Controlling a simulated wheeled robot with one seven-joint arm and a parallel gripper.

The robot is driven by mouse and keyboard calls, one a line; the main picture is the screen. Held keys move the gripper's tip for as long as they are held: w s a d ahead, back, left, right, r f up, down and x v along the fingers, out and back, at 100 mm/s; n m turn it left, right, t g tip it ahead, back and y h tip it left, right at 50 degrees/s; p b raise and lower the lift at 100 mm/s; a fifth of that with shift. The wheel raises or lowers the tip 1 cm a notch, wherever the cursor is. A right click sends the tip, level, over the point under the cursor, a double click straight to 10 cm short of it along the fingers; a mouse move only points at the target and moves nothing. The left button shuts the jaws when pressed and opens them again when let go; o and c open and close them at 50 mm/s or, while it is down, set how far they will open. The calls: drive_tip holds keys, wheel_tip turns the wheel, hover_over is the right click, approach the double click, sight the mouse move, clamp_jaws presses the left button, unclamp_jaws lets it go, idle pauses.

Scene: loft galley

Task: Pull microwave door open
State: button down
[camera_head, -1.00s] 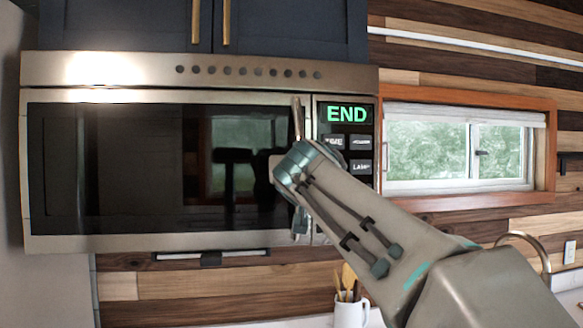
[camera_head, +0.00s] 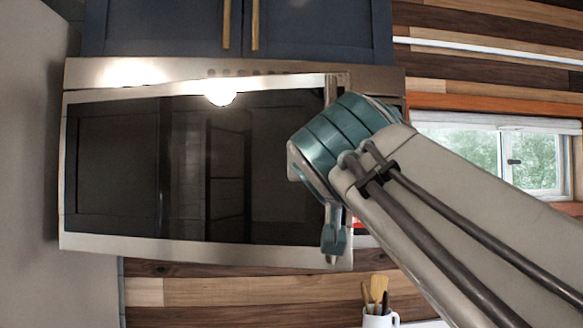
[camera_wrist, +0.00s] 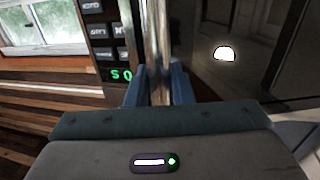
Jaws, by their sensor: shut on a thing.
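The microwave door (camera_head: 130,170), dark glass in a steel frame, stands partly open. Its right edge is swung out toward me and its hinge side is at the left. The upright steel handle (camera_wrist: 157,35) is near the door's right edge; its top end also shows in the head view (camera_head: 330,88). My gripper (camera_wrist: 158,82) is shut on the handle, with one blue finger on each side of it. In the head view my wrist hides the middle of the handle and most of the control panel. The panel (camera_wrist: 103,30) with its green display shows in the wrist view.
Dark blue cabinets (camera_head: 160,25) are above the microwave. A grey wall (camera_head: 30,170) is close at the left. A white mug (camera_head: 378,318) with utensils stands below, right of the door. A window (camera_head: 490,150) is at the right.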

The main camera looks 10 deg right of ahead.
drive_tip(key=c, duration=1.3)
unclamp_jaws()
drive_tip(key=shift+r, duration=0.15)
